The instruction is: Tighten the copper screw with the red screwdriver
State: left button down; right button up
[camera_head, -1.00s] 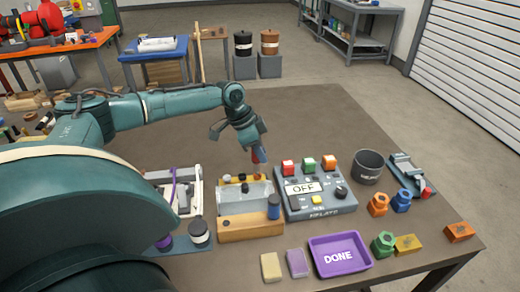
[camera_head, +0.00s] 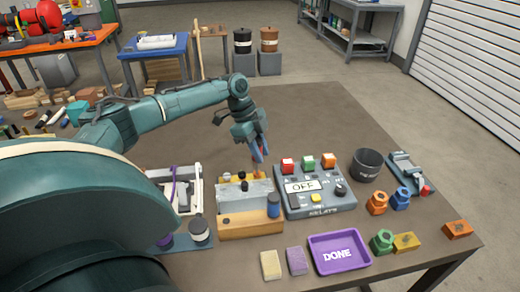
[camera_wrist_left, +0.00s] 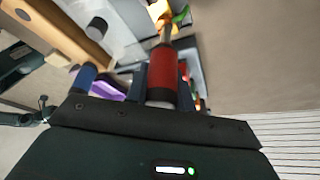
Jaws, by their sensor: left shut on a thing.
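My left gripper (camera_head: 258,148) is shut on the red screwdriver and holds it above the back edge of the grey-topped wooden block (camera_head: 250,228). The screwdriver's red handle (camera_wrist_left: 163,75) sits between the fingers in the left wrist view, with its grey shaft pointing away. Small screw heads (camera_head: 242,176) in dark and orange tones line the back of the block. I cannot tell for sure which one is the copper screw, or whether the tip touches one. An orange-yellow shape (camera_wrist_left: 160,10) shows by the shaft's end. My right gripper is out of view.
A grey relay panel (camera_head: 320,205) reading OFF stands right of the block. A blue cylinder (camera_head: 273,206) stands at the block's right end. A white frame (camera_head: 185,190) is at left. A purple DONE tray (camera_head: 340,254) and several coloured nuts lie at front right. The table behind is clear.

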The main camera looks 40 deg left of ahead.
aim_at(261, 142)
pick_arm(q)
jog(key=shift+d+r, duration=0.1)
jog(key=shift+d, duration=0.05)
jog(key=shift+w+r+p, duration=0.15)
jog(key=shift+r+p, duration=0.2)
jog(key=shift+p, duration=0.05)
jog(key=shift+r+p, duration=0.65)
jog(key=shift+r, duration=0.05)
jog(key=shift+r+p, duration=1.35)
jog(key=shift+r, duration=0.05)
jog(key=shift+f, duration=0.1)
